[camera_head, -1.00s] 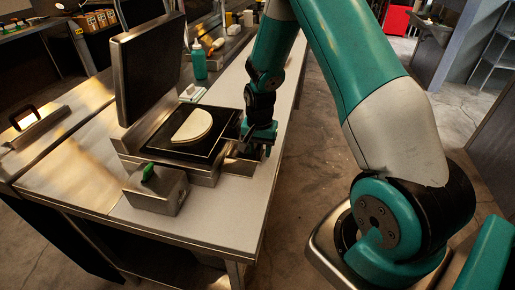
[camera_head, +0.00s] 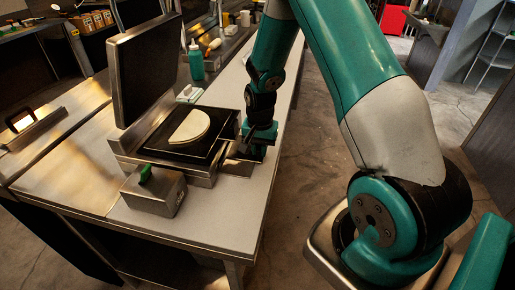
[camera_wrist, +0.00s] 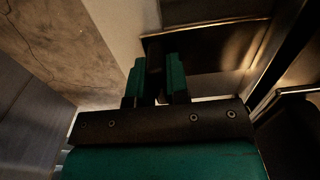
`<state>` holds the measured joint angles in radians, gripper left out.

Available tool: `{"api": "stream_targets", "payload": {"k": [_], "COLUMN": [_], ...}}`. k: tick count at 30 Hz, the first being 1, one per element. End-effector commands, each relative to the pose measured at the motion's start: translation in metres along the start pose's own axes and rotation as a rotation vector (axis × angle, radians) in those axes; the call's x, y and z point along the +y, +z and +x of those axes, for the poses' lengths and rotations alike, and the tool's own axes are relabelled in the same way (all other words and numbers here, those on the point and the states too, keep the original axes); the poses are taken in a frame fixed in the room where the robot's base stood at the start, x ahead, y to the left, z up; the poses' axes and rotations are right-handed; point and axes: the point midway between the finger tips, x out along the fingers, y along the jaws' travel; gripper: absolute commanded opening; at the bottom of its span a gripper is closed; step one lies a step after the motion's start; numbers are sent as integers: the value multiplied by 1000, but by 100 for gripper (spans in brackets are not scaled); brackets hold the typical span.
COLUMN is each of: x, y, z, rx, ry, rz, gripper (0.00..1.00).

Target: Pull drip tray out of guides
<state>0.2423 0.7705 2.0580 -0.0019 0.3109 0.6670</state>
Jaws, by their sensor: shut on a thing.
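The drip tray (camera_head: 237,168) is a shallow metal tray that sticks out from the right side of the griddle (camera_head: 203,178), low over the counter. In the wrist view its dark, shiny inside (camera_wrist: 205,48) shows ahead of the fingers. My gripper (camera_head: 258,152) is at the tray's outer edge, beside the griddle. In the wrist view the two green fingers (camera_wrist: 155,80) are close together on the tray's near rim. The exact contact is dark and partly hidden. The guides are hidden under the griddle.
The griddle's lid (camera_head: 148,72) stands open, and a folded tortilla (camera_head: 190,127) lies on the plate. A metal box with a green knob (camera_head: 154,190) stands in front. A green bottle (camera_head: 196,62) stands behind. The counter (camera_head: 235,208) is clear at the right front; open floor lies beyond.

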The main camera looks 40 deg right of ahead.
Motion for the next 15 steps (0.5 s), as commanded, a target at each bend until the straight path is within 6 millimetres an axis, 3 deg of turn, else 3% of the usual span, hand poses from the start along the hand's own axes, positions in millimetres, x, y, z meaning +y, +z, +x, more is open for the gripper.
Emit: {"api": "stream_targets", "payload": {"k": [15], "x": [19], "y": [0], "z": [0], "rx": [0], "ry": [0], "rz": [1], "gripper": [0]}}
